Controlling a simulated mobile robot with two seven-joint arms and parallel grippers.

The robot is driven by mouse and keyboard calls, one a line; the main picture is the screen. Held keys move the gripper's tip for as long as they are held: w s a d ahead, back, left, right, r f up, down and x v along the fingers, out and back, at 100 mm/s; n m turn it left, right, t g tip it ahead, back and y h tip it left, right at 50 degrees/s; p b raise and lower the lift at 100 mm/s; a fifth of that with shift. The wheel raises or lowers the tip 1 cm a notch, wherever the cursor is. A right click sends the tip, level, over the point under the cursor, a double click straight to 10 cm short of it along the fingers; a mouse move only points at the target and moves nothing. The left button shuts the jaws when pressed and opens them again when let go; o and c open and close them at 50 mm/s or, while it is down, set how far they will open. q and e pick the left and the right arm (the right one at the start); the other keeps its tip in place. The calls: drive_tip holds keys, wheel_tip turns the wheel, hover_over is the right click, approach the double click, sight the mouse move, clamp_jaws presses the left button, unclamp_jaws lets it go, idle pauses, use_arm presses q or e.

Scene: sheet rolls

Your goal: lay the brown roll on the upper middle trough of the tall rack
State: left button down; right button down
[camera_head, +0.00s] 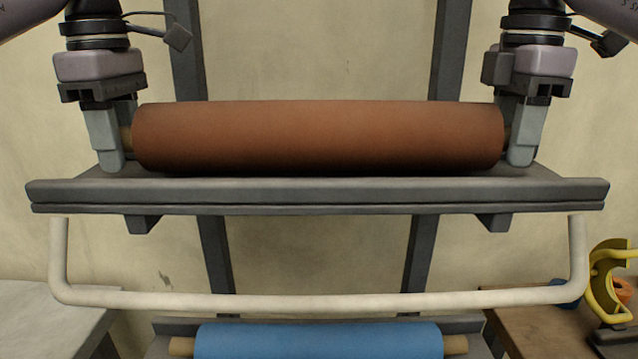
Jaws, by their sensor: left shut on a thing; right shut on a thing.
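The brown roll (318,138) lies level across the view, just behind the front lip of a grey trough (318,192) of the tall rack (452,50). Its lower side is close to the trough, and I cannot tell whether it rests on it. My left gripper (118,140) is shut on the roll's left core end. My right gripper (517,138) is shut on its right core end. Both grippers point down, with fingertips just above or at the trough. The fingers partly hide the core ends.
A white bar (318,301) hangs below the trough. A blue roll (318,341) lies on a lower trough (465,325). A pale table (45,310) stands at left. A wooden table (535,325) at right holds a yellow object (602,288).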

use_arm(q)
drive_tip(key=shift+f, duration=0.2)
use_arm(e)
drive_tip(key=shift+f, duration=0.2)
use_arm(q)
drive_tip(key=c, duration=0.7)
unclamp_jaws()
use_arm(e)
drive_tip(key=c, duration=0.7)
unclamp_jaws()
drive_tip(key=shift+s, duration=0.1)
use_arm(q)
drive_tip(key=shift+r, duration=0.1)
drive_tip(key=shift+r, duration=3.65)
use_arm(e)
drive_tip(key=shift+r, duration=3.75)
use_arm(q)
drive_tip(key=shift+s, duration=0.1)
